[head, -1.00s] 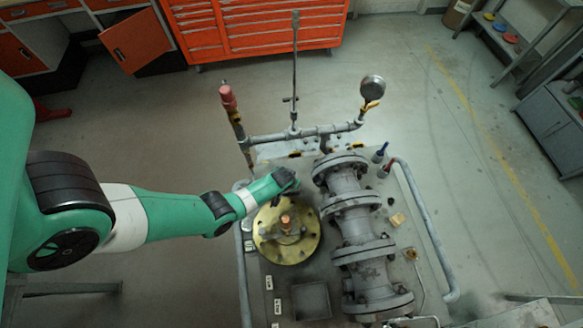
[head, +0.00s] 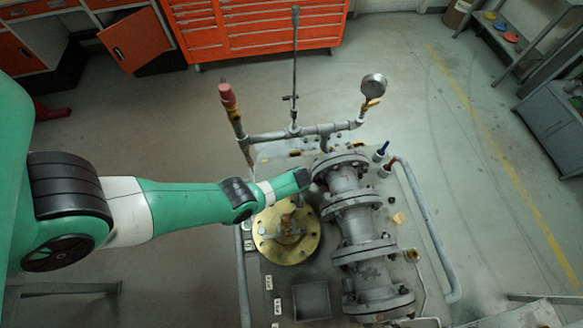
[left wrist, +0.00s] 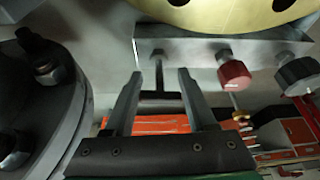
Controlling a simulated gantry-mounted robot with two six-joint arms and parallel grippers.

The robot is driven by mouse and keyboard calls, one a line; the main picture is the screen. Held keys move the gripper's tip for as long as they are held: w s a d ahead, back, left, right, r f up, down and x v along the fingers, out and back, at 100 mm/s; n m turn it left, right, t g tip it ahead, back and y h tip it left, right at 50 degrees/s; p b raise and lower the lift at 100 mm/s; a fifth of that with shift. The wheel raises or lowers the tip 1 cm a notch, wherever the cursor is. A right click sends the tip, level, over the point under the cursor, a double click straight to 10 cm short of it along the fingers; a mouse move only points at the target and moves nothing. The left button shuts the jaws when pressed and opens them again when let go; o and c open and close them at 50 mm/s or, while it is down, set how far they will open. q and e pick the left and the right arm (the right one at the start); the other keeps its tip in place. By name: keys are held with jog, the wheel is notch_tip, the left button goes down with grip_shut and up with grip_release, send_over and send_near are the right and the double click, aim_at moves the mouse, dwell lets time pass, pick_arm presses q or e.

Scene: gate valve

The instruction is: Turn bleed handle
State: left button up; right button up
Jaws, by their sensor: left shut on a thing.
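In the left wrist view a dark T-shaped handle (left wrist: 160,102) hangs from a thin stem under a grey metal block (left wrist: 180,47). My left gripper (left wrist: 160,76) has its two fingers on either side of this handle, shut on its crossbar. In the head view the end of my left arm is between the brass flange (head: 268,243) and the grey flanged pipe (head: 347,183). The fingers and the handle are hidden there. My right gripper is in neither view.
A red knob (left wrist: 234,74) and a dark grey knob (left wrist: 298,76) stick out right of the handle. A large bolted flange (left wrist: 70,85) is close on the left. Pipes carrying a pressure gauge (head: 373,86) stand behind the arm's end.

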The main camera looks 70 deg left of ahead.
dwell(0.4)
pick_arm(q)
jog(key=o, duration=1.4)
jog(key=shift+c, duration=0.2)
jog(key=shift+r, duration=0.1)
jog(key=p+v, duration=1.1)
jog(key=p, duration=0.1)
jog(key=shift+r, duration=0.2)
jog(key=shift+d, duration=0.1)
